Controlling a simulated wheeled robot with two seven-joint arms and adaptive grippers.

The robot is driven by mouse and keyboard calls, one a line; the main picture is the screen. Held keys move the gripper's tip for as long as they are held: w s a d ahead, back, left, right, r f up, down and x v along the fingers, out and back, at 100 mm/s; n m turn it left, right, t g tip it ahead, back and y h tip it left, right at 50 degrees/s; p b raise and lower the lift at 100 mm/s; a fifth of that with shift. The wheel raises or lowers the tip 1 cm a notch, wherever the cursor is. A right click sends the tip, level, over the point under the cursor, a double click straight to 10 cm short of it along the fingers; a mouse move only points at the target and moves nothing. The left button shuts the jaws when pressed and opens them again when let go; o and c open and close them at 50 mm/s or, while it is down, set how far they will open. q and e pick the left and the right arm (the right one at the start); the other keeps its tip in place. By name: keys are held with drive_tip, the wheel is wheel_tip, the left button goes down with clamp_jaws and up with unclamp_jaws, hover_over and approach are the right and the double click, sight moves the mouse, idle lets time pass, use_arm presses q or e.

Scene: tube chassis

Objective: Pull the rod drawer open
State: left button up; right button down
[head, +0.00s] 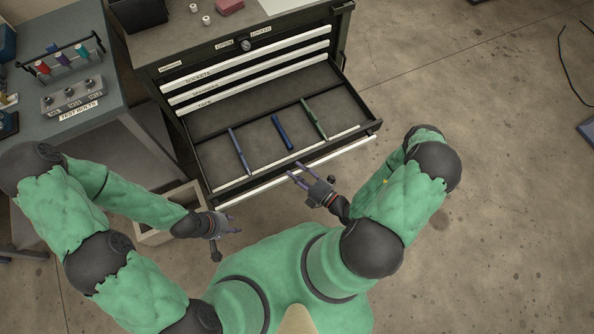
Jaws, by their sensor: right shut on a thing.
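The rod drawer (201,182) is pulled out from the black tool cabinet and its inside shows. In it lie a slate-blue rod (239,152), a dark blue rod (282,132) and a green rod (314,118), spaced apart. A long white handle (345,153) runs along the drawer's front edge. My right gripper (296,173) is at the middle of this handle, shut on it. My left gripper (230,243) is open and empty, in front of the drawer's left front corner and apart from it.
A grey bench (100,125) with a test bolts block (73,95) stands at left. A pale open box (155,237) is on the floor by my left arm.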

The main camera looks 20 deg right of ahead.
drive_tip(key=shift+s, duration=0.5)
drive_tip(key=c, duration=0.7)
unclamp_jaws()
drive_tip(key=shift+v, duration=6)
